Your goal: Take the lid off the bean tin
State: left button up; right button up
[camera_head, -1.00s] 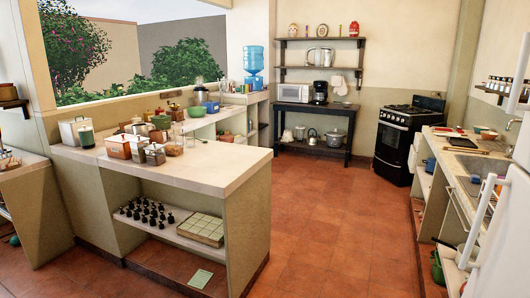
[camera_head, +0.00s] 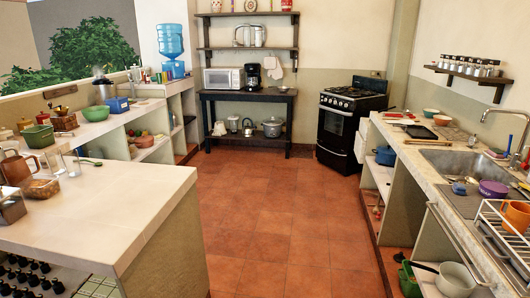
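I cannot make out a bean tin with certainty. The back wall shelf (camera_head: 248,49) has two boards. On its upper board stand small containers, among them a red one (camera_head: 286,5) and a pale patterned one (camera_head: 250,5), both at the top edge of the picture. They are too small and far to tell whether either is a tin with a lid. Neither of my grippers is in view.
A pale counter (camera_head: 110,205) with jars stands at the left, and a sink counter (camera_head: 405,150) runs along the right. A microwave (camera_head: 222,79) sits on the dark table (camera_head: 246,97); a black stove (camera_head: 345,120) stands beside it. The tiled floor (camera_head: 265,220) between is clear.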

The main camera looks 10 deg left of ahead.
aim_at(123, 106)
jog(key=i, duration=1.85)
jog(key=i+l, duration=0.1)
jog(key=i, duration=0.85)
jog(key=i+l, duration=0.1)
jog(key=i, duration=0.85)
jog(key=i+j+u, duration=0.25)
jog(key=i+u, duration=0.2)
jog(key=i+j+u, duration=0.1)
jog(key=i+u, duration=0.3)
jog(key=i, duration=0.15)
jog(key=i+l+u, duration=0.1)
jog(key=i+u, duration=0.35)
jog(key=i+l+u, duration=0.4)
jog(key=i, duration=0.15)
jog(key=j, duration=0.1)
